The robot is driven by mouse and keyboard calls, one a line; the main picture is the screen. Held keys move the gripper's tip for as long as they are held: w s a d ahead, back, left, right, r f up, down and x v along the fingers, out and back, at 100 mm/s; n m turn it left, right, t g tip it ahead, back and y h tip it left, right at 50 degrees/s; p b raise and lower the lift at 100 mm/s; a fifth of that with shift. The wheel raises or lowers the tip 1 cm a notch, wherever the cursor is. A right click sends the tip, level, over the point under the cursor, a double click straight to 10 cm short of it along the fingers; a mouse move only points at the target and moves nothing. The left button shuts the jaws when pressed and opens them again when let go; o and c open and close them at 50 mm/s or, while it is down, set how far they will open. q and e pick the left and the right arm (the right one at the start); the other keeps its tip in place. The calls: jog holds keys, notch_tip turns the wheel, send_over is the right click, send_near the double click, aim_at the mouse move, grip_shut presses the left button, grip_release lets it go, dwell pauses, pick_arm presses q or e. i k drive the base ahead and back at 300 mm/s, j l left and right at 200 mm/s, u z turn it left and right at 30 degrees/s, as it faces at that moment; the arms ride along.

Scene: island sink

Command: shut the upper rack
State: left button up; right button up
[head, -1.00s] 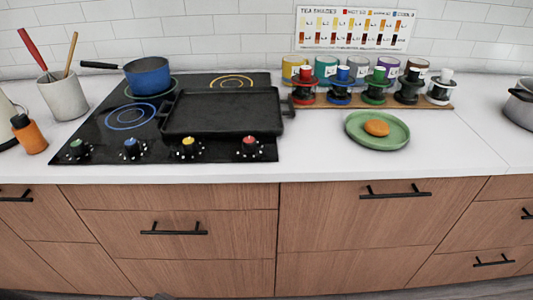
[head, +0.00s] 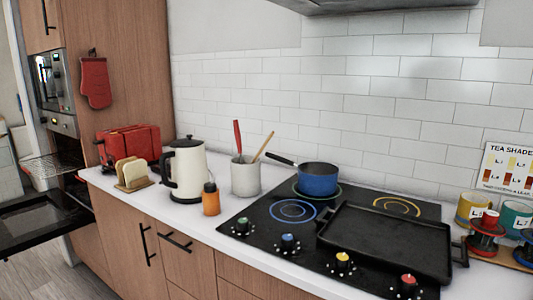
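The upper rack is probably the wire rack (head: 42,166) that sticks out of the built-in oven (head: 55,100) at the far left of the head view. It appears pulled out, with its left end near the picture edge. Below it, a dark oven door (head: 38,218) hangs open and roughly level. Whether another rack sits lower in the oven is hidden. Neither of my grippers shows in the head view.
The counter (head: 215,205) runs along the wall with a red toaster (head: 128,143), a kettle (head: 185,172), a utensil crock (head: 245,177) and a cooktop (head: 290,236) with a blue pot (head: 318,179). Open floor (head: 50,275) lies at the lower left.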

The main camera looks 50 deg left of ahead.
aim_at(29, 172)
jog(key=u, duration=3.05)
jog(key=i+j+u, duration=0.2)
jog(key=i+u, duration=0.2)
jog(key=i, duration=0.85)
jog(key=i+l+u, duration=0.2)
jog(key=i+u, duration=0.2)
jog(key=i, duration=0.9)
jog(key=i+u, duration=0.5)
jog(key=i, duration=0.6)
jog(key=i+z, duration=0.3)
jog(key=i, duration=0.2)
jog(key=i+j+z, duration=0.25)
jog(key=i, duration=0.3)
jog(key=l, duration=0.1)
